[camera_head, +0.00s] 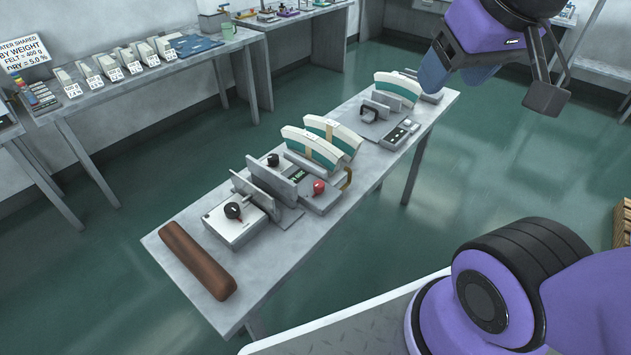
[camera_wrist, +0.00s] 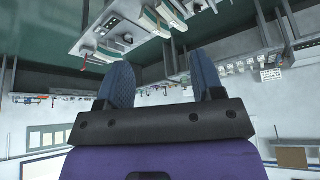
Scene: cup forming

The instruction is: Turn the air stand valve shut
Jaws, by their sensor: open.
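My gripper (camera_head: 458,74) is at the upper right of the head view, raised beyond the far right end of the narrow grey table (camera_head: 270,275). In the wrist view my gripper (camera_wrist: 162,82) has its two blue fingers well apart, with nothing between them. On the table are a red knob (camera_head: 319,187) on a grey box, a black knob with a red mark (camera_head: 233,211) on a white box, and another black knob (camera_head: 273,160). I cannot tell which one is the air stand valve. All are far from my gripper.
A brown roll (camera_head: 197,260) lies at the table's near left end. White-and-green curved pieces (camera_head: 398,88) stand along the table. A side bench (camera_head: 190,65) with labelled blocks runs along the wall. Green floor is open around the table.

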